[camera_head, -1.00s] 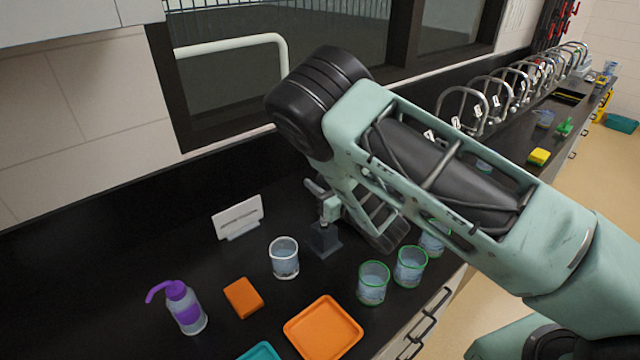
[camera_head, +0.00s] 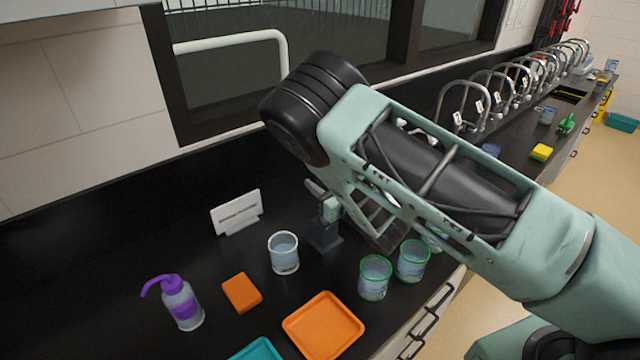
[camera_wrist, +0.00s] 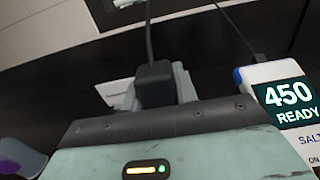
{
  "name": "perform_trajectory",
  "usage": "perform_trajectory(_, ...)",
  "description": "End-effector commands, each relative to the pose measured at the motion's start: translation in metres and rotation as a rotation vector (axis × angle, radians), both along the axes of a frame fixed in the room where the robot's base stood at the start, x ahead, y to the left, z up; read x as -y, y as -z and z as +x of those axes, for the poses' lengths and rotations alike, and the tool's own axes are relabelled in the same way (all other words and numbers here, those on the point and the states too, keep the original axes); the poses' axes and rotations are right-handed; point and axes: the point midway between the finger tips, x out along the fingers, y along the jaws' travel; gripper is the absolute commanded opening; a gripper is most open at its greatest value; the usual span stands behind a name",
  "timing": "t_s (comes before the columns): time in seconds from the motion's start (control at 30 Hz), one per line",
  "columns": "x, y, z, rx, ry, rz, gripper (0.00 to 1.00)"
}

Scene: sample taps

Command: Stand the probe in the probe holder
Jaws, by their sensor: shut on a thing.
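The probe (camera_wrist: 155,84) shows in the wrist view as a black block-shaped head with a cable rising from it. My gripper (camera_wrist: 176,84) is shut on it; its grey-green fingers show around the head. The probe's lower end is hidden. In the head view, my gripper (camera_head: 329,208) is directly over the probe holder (camera_head: 325,240), a dark grey block on the black bench. I cannot tell whether the probe's tip is inside the holder. In the wrist view, a white meter (camera_wrist: 285,100) with a cable reads "450 READY" at the right.
A clear beaker (camera_head: 284,253) stands just left of the holder. Green-rimmed beakers (camera_head: 375,277) stand at its front right. An orange tray (camera_head: 323,325), orange sponge (camera_head: 242,293), purple-capped bottle (camera_head: 181,302) and white sign (camera_head: 237,212) are nearby. Bare bench lies at the left.

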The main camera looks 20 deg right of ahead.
Motion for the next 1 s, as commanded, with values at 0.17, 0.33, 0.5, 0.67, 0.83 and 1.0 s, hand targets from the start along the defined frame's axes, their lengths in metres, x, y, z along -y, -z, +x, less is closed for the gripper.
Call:
perform_trajectory(0.17,0.000,0.011,0.000,0.001,0.000,-0.002,0.09)
perform_trajectory(0.33,0.000,0.019,0.000,0.000,0.000,-0.001,0.09)
perform_trajectory(0.5,0.000,0.027,0.000,0.000,-0.001,0.000,0.09)
perform_trajectory(0.67,-0.001,0.035,0.000,0.000,-0.001,0.000,0.09)
perform_trajectory(0.83,0.000,0.043,0.000,0.001,-0.001,-0.001,0.09)
perform_trajectory(1.0,0.000,0.050,0.000,0.001,0.000,-0.001,0.09)
